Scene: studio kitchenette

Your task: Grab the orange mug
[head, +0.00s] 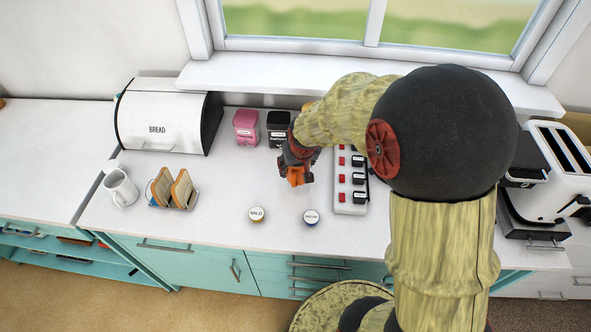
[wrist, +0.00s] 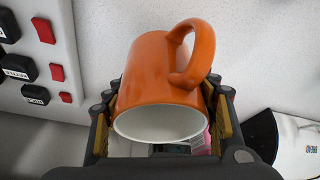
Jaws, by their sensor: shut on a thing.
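The orange mug (wrist: 160,75) fills the middle of the wrist view, with its white inside and rim facing the camera and its handle at the upper right. My gripper (wrist: 165,110) is shut on the mug, with a finger on each side of its body. In the head view the gripper (head: 297,165) is above the white counter, and only a small orange part of the mug (head: 296,177) shows below it. The rest of the mug is hidden by the gripper. I cannot tell whether the mug touches the counter.
A power strip with red switches (head: 343,195) lies right of the gripper. Pink (head: 246,127) and black (head: 278,128) canisters and a bread box (head: 160,120) stand behind and left. A toast rack (head: 173,190), white mug (head: 121,188) and two round labelled items (head: 257,214) are nearby. A toaster (head: 545,175) stands far right.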

